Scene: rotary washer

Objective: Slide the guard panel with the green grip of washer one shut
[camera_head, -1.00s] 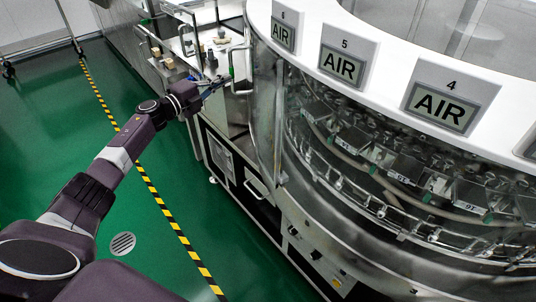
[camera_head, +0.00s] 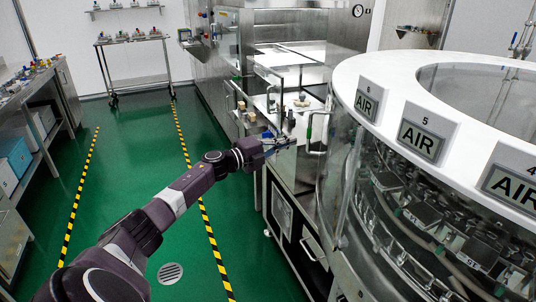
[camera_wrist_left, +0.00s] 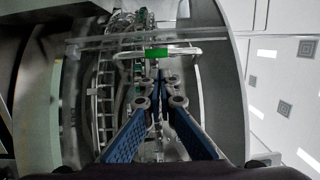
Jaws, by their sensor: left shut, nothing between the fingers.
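The washer (camera_head: 346,190) is a large round machine with a white top ring and clear curved sides. The guard panel's handle (camera_head: 318,113) is a pale bar with a small green grip (camera_head: 309,133) at the washer's left side. In the left wrist view the green grip (camera_wrist_left: 157,53) lies across the picture, just beyond the fingertips. My left gripper (camera_head: 286,143) is shut and empty, close to the handle on its left. Its blue fingers (camera_wrist_left: 158,84) meet in the left wrist view. Contact with the handle cannot be told. The clear panel's edges are hard to make out. My right gripper is out of view.
Signs reading AIR (camera_head: 422,140) stand on the white ring. A steel worktop with small items (camera_head: 300,102) lies behind the handle. A cart (camera_head: 137,82) stands at the back. The green floor (camera_head: 130,160) left of the washer is open, with striped yellow and black lines.

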